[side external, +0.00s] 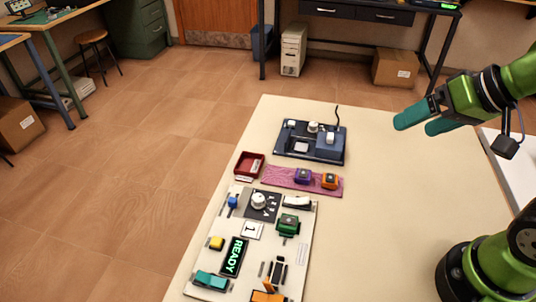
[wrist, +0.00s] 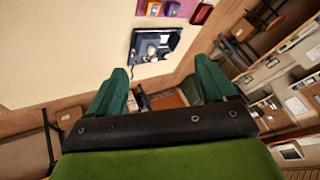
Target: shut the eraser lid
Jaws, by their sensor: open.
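A dark blue device (side external: 284,146) with a raised blue box, pale knobs and a light square sits at the far end of the table. It looks like the eraser, but I cannot tell which part is its lid or how far that lid stands open. The device also shows in the wrist view (wrist: 137,47), beyond my fingers. My gripper (side external: 420,121) is open and empty, high to the right of the device and apart from it. Its two green fingers are spread in the wrist view (wrist: 160,66).
A red tray (side external: 242,168) and a pink mat (side external: 278,180) with purple and orange blocks lie just in front of the device. A pale panel (side external: 306,222) with switches, a dial and a READY display is nearer. The table's right part (side external: 400,190) is bare.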

